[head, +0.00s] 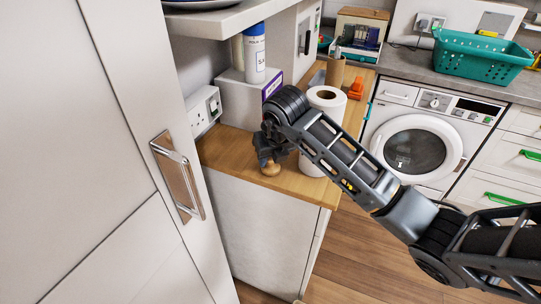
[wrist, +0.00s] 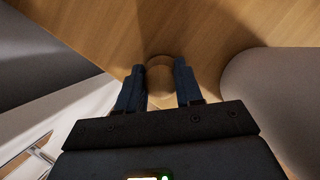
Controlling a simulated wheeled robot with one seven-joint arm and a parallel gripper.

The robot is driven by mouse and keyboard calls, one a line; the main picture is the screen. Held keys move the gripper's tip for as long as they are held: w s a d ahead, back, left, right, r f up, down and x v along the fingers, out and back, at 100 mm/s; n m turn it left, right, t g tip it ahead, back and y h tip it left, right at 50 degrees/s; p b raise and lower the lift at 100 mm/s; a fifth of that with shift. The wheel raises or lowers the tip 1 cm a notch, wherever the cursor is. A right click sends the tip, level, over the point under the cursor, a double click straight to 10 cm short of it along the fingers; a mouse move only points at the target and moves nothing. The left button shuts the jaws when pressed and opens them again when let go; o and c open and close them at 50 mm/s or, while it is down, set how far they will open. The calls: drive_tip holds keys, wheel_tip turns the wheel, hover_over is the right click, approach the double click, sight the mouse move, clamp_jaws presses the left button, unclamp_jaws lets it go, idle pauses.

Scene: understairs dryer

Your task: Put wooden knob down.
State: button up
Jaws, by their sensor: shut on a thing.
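The wooden knob (head: 271,169) is a small round light-brown piece at the tip of my gripper (head: 268,158), low over the near part of the wooden worktop (head: 230,153). In the wrist view the knob (wrist: 160,66) sits between the two dark fingers of my gripper (wrist: 160,80), which is shut on it. The worktop (wrist: 215,25) fills the area beyond the fingers. I cannot tell whether the knob touches the worktop. The fingers hide part of the knob's sides.
A paper roll (head: 327,98) stands just right of my gripper. A white and blue bottle (head: 254,55) stands on a grey box behind. An orange object (head: 356,88) lies farther back. A tall cabinet door (head: 130,120) is at left. Bare worktop shows left of the gripper.

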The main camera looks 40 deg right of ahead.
drive_tip(key=shift+f, duration=0.1)
drive_tip(key=o, duration=1)
drive_tip(key=shift+r, duration=0.25)
drive_tip(key=b+v, duration=0.1)
drive_tip(key=v, duration=1)
drive_tip(key=shift+s+r+b, duration=0.2)
drive_tip(key=shift+r+b, duration=0.15)
